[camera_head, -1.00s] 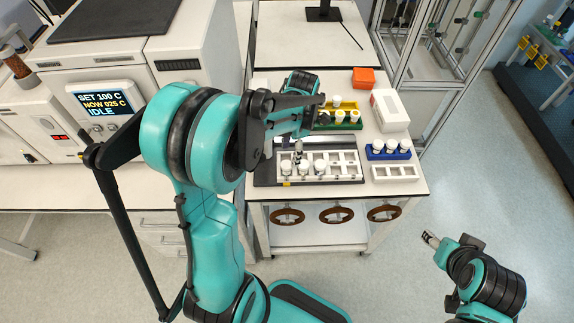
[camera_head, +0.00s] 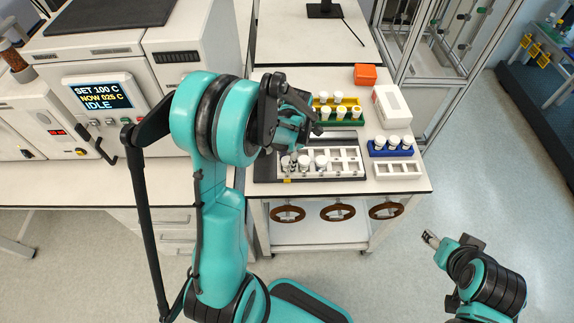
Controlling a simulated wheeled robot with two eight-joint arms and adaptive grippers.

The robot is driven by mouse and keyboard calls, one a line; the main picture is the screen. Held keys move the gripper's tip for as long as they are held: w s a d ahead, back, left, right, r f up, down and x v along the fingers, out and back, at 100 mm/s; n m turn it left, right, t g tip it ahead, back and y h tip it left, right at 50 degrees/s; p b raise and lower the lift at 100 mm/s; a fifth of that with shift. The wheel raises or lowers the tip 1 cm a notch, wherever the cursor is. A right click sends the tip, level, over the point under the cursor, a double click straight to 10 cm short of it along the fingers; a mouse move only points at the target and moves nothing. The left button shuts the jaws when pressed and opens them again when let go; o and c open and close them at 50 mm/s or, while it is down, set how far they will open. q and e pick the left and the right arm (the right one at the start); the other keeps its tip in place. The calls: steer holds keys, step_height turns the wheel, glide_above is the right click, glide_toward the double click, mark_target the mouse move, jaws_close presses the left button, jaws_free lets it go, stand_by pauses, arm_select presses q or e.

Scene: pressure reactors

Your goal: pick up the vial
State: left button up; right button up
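Several white-capped vials stand in a white rack (camera_head: 347,168) on the bench; one vial (camera_head: 321,162) shows clearly near its middle, and others stand to its left. My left gripper (camera_head: 293,160) points down over the left part of this rack, close to the vials there. My own arm hides part of it, and its fingers are too small to tell whether they are open or hold a vial. My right gripper (camera_head: 430,238) is away from the bench at the lower right, above the floor, with no vial near it; its finger gap is unclear.
Behind the rack are a green holder (camera_head: 345,118) and a yellow holder (camera_head: 322,101) with vials. A blue holder (camera_head: 391,152) with vials, an empty white rack (camera_head: 398,170), a white box (camera_head: 391,106) and an orange box (camera_head: 365,75) stand right. A reactor display (camera_head: 97,94) reads IDLE.

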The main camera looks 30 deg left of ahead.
arm_select(q)
steer(key=c, duration=0.5)
